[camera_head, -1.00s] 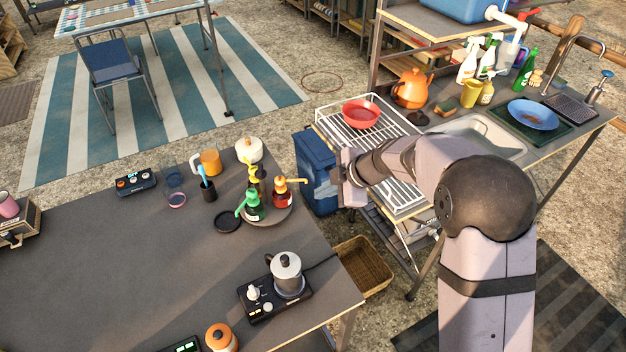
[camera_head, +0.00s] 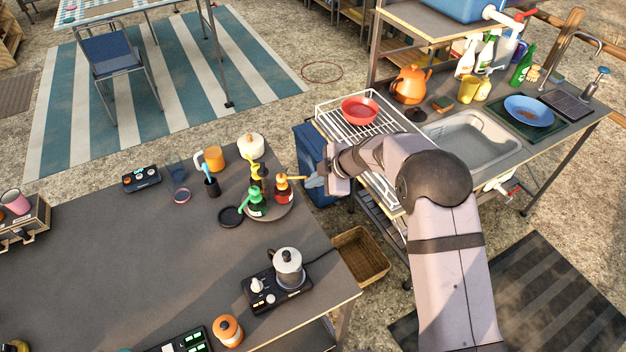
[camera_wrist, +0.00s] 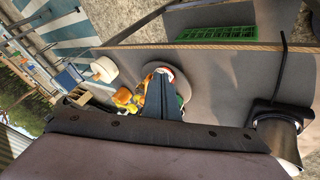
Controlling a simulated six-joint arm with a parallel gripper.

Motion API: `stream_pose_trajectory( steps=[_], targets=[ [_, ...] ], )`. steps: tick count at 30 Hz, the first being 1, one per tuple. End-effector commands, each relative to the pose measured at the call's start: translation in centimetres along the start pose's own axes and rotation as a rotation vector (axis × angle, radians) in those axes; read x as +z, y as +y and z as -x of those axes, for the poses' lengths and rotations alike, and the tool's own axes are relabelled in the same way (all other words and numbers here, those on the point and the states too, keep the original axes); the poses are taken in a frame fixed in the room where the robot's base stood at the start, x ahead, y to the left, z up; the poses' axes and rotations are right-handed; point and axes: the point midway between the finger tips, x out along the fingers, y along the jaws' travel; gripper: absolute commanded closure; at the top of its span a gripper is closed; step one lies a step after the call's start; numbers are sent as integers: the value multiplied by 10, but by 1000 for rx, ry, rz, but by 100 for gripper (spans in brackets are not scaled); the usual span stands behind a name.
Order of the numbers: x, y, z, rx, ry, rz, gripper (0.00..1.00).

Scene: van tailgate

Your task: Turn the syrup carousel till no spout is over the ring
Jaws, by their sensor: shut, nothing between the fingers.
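The syrup carousel (camera_head: 283,211) is a round grey turntable on the dark table, carrying several pump bottles. A green bottle (camera_head: 257,204) is at the front left, its spout pointing left toward a flat black ring (camera_head: 231,216). From this angle the spout tip shows at the ring's edge; I cannot tell whether it is over it. A red bottle with an orange spout (camera_head: 283,187) is on the right, and a yellow-topped one (camera_head: 252,164) is behind. My gripper (camera_head: 308,182) is shut and empty, just right of the orange spout. In the wrist view its fingers (camera_wrist: 168,80) hide part of the carousel.
A cream pot (camera_head: 251,146), an orange mug (camera_head: 215,159) and a dark cup (camera_head: 211,187) stand behind and left of the carousel. A moka pot (camera_head: 288,264) on a black burner stands in front. The table's left middle is clear. A dish rack (camera_head: 335,122) is behind my arm.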

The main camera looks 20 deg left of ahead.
Motion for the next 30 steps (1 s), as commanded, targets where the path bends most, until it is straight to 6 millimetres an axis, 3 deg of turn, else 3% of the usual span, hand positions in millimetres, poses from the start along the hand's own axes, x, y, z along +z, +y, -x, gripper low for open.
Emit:
stream_pose_trajectory(
  steps=[11, 30],
  targets=[
    [2, 3, -5, -4, 15, 20, 100],
    [10, 31, -15, -91, 98, 180, 100]
  ],
)
